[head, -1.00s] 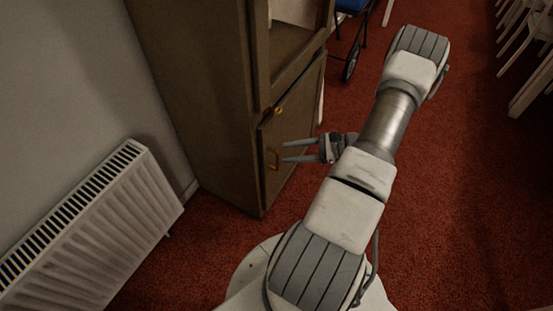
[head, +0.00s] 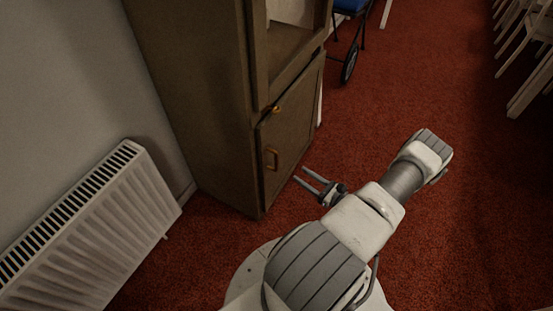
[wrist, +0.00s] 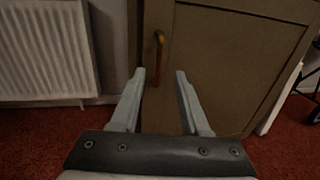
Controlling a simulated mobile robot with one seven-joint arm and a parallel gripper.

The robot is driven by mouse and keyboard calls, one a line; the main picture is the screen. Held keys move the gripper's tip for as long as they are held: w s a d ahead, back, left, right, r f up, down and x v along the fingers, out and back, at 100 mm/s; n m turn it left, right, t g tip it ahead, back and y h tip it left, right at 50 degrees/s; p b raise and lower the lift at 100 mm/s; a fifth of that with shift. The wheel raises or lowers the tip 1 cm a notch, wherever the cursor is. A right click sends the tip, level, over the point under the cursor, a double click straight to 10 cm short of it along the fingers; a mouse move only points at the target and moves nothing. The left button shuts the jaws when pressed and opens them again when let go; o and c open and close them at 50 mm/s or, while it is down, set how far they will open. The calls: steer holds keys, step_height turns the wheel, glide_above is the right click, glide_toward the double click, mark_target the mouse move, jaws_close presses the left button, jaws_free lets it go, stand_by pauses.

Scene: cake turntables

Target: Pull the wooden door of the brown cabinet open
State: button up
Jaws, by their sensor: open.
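The brown cabinet (head: 205,110) stands against the wall in the head view, with an open-fronted upper part and a wooden door (head: 291,133) below. The door looks shut. Its curved brass-coloured handle (head: 271,159) is on the door's left side; the handle also shows in the wrist view (wrist: 158,58). My gripper (head: 300,175) is open and empty, to the right of the handle and apart from the door in the head view. In the wrist view my fingers (wrist: 159,73) point at the door, with the handle ahead between the fingertips, nearer the left one.
A white radiator (head: 85,225) is on the wall left of the cabinet. A brass-coloured knob or latch (head: 276,109) sits above the door. A blue wheeled chair (head: 350,45) stands behind, and white chairs (head: 525,60) at the right. Red carpet is clear between.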

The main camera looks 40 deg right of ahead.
steer(key=b, duration=0.2)
glide_above(276, 170)
steer(key=shift+w+d, duration=0.15)
steer(key=shift+d, duration=0.1)
jaws_close()
stand_by(1.3)
